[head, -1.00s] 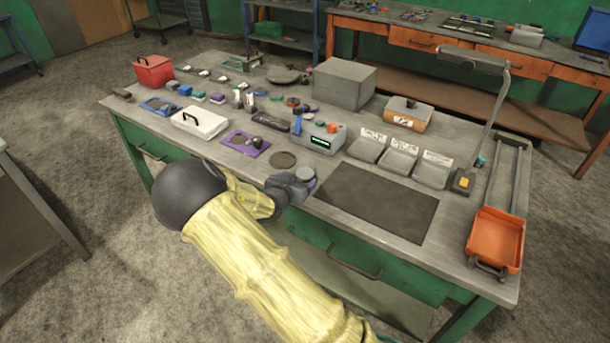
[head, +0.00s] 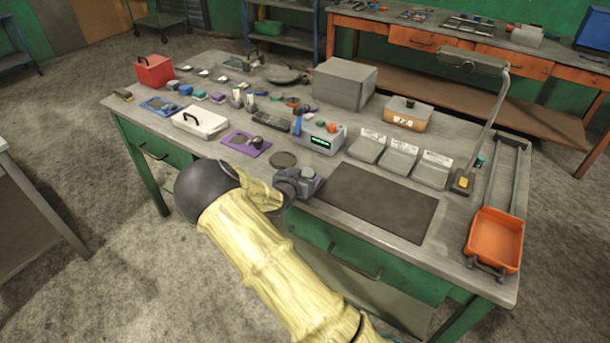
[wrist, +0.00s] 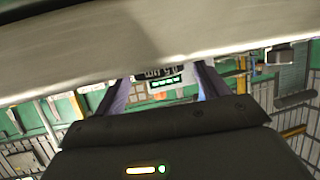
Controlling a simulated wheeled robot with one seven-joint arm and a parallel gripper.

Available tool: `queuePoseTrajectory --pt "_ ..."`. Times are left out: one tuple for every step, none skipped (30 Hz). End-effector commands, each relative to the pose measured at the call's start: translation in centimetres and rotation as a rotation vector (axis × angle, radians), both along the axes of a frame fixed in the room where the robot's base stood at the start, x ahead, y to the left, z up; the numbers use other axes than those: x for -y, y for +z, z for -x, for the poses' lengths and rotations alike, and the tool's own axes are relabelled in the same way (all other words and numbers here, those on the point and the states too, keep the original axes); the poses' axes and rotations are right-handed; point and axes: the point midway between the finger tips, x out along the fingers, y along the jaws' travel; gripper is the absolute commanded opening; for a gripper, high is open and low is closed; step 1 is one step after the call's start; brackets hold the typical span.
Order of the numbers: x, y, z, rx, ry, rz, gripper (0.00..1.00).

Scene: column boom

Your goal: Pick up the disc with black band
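My gripper (head: 310,184) is low at the front edge of the workbench, left of the black mat. In the wrist view its purple fingers (wrist: 163,82) stand apart, with the meter showing between them and nothing seen gripped. A small light-topped round piece (head: 305,172) shows right at the fingers in the head view, partly hidden; I cannot tell whether it is a disc or touches them. A flat dark disc (head: 283,159) lies just behind my gripper. No black band can be made out on either.
The black mat (head: 378,200) to the right is bare. A purple tray (head: 246,143) and a white case (head: 200,122) are left. Grey bins (head: 400,160) and a lamp (head: 463,182) stand right.

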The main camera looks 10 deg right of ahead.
Motion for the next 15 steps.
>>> queuePoseTrajectory --pt "0.0 0.0 0.01 0.0 0.0 0.0 0.63" --pt "0.0 0.0 0.01 0.0 0.0 0.0 0.57" --pt "-0.01 0.0 0.01 0.0 0.0 0.0 0.49" --pt "-0.01 0.0 0.01 0.0 0.0 0.0 0.44" --pt "-0.01 0.0 0.01 0.0 0.0 0.0 0.38" --pt "-0.01 0.0 0.01 0.0 0.0 0.0 0.3" --pt "-0.01 0.0 0.01 0.0 0.0 0.0 0.24" --pt "-0.01 0.0 0.01 0.0 0.0 0.0 0.19" --pt "0.01 0.11 -0.04 0.002 0.0 0.0 0.19" --pt "0.01 0.11 -0.03 0.002 0.0 0.0 0.19" --pt "0.01 0.11 -0.03 0.002 0.0 0.0 0.19" --pt "0.01 0.11 -0.03 0.002 0.0 0.0 0.19" --pt "0.01 0.11 -0.03 0.002 0.0 0.0 0.19" --pt "0.01 0.13 -0.03 0.002 0.0 0.0 0.19" --pt "0.0 0.21 -0.04 0.002 0.0 0.0 0.19"
